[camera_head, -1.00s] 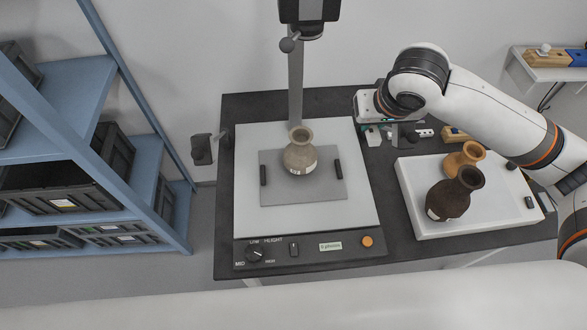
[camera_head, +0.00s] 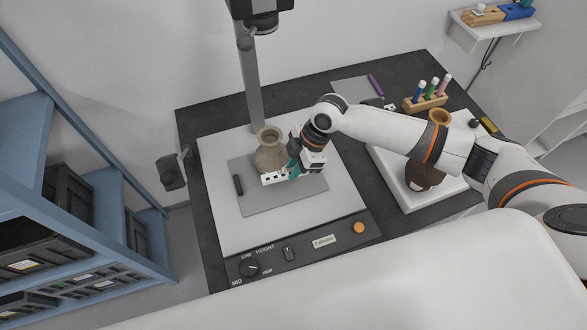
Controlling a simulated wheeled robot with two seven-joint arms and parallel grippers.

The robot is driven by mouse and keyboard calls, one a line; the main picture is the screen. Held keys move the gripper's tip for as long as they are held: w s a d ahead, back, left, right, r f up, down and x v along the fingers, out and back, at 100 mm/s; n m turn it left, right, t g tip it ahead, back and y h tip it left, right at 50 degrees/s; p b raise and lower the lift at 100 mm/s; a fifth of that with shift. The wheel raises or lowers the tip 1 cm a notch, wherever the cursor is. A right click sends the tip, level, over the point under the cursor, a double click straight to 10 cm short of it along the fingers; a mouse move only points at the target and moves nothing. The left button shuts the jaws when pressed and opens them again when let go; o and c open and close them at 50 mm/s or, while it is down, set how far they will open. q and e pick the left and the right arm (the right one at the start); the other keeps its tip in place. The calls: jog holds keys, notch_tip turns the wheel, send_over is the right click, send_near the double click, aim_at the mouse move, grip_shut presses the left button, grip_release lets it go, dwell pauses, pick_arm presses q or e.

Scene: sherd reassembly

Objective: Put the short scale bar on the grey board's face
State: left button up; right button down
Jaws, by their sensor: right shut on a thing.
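The short scale bar (camera_head: 273,179), white with black marks, is held in my right gripper (camera_head: 294,171), which is shut on it. The bar is over the grey board (camera_head: 285,201), in front of the tan vase (camera_head: 269,157). I cannot tell whether the bar touches the board's face or hangs just above it. The vase stands upright on the board, its right side close to the gripper. My left gripper is not in view.
The copy stand's pale base (camera_head: 230,230) surrounds the board, with its column (camera_head: 252,95) behind. A black strip (camera_head: 238,185) lies at the board's left. A white tray (camera_head: 398,196) with pots and a rack of tubes (camera_head: 425,101) are at right. The board's front is bare.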

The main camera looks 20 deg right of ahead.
jog(key=shift+s+a+f+n+g, duration=0.1)
jog(key=shift+f+n+g, duration=0.05)
jog(key=shift+f+n, duration=0.3)
jog(key=shift+a+f+n+g, duration=0.1)
jog(key=shift+f+n+g, duration=0.05)
jog(key=shift+f+n, duration=0.3)
jog(key=shift+f, duration=0.4)
jog(key=b, duration=0.6)
send_over(289, 197)
jog(key=d, duration=0.1)
jog(key=f, duration=0.6)
jog(key=shift+d+f, duration=0.2)
jog(key=shift+f, duration=0.05)
jog(key=shift+f+b, duration=0.5)
jog(key=shift+f, duration=0.45)
jog(key=c, duration=0.7)
grip_release()
jog(key=shift+c, duration=0.2)
jog(key=shift+r, duration=0.1)
